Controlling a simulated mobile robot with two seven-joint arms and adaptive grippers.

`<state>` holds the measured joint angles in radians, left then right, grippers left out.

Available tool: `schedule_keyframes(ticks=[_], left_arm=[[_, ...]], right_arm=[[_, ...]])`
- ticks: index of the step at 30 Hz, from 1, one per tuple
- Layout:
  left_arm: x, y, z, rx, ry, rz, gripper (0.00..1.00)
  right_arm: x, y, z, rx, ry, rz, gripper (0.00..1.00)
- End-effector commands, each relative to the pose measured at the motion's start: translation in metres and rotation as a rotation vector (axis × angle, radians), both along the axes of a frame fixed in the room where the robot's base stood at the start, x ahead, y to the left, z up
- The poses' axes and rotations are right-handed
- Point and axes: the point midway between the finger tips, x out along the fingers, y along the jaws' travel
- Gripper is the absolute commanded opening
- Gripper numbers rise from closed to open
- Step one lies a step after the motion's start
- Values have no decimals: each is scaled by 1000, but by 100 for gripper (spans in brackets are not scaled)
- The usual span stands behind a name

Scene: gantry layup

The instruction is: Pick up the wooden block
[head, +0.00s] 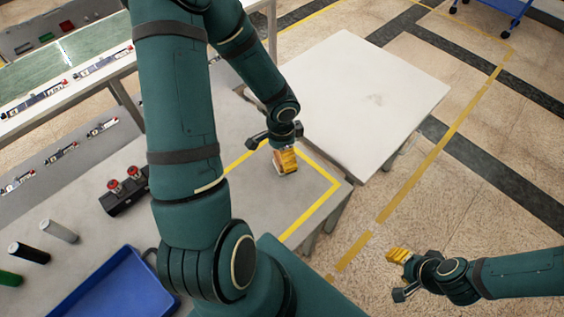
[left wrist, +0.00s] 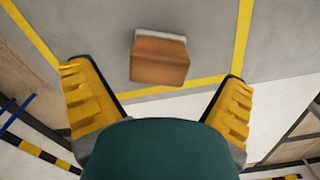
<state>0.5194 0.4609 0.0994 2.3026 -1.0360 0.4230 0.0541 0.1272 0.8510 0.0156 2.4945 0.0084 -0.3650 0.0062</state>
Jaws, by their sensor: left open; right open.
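The wooden block (left wrist: 160,60) shows in the left wrist view as a brown block with a pale grey strip along its far edge. It lies on the grey table top inside a yellow taped outline, ahead of and between the two spread yellow fingers of my left gripper (left wrist: 157,75). No finger is seen touching it. In the head view my left gripper (head: 285,160) is over the taped area, and I cannot make out the block clearly behind its fingers. My right gripper (head: 401,270) is open and empty at the lower right, over the floor.
The grey table (head: 235,140) carries a blue tray (head: 115,290), a black box with red buttons (head: 124,190) and several upright cylinders at the left. A white table (head: 360,90) stands beyond it. My left arm hides part of the table.

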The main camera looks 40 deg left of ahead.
Motion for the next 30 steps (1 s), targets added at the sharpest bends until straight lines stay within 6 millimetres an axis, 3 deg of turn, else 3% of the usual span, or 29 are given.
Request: schedule_keyframes(ticks=[6, 16, 17, 23, 30], left_arm=[[0, -2, -35, -1, 3, -1, 99], [0, -1, -40, -1, 0, 0, 99], [0, -1, -40, -1, 0, 0, 95], [0, -2, -40, -1, 0, 0, 26], [0, -2, -40, -1, 0, 0, 22]], right_arm=[[-4, 1, -15, 2, 10, 7, 47], [-5, 1, -16, 2, 12, 9, 47], [-5, 1, -16, 2, 11, 9, 47], [-5, 1, -16, 2, 11, 9, 47], [-5, 1, -16, 2, 11, 9, 47]])
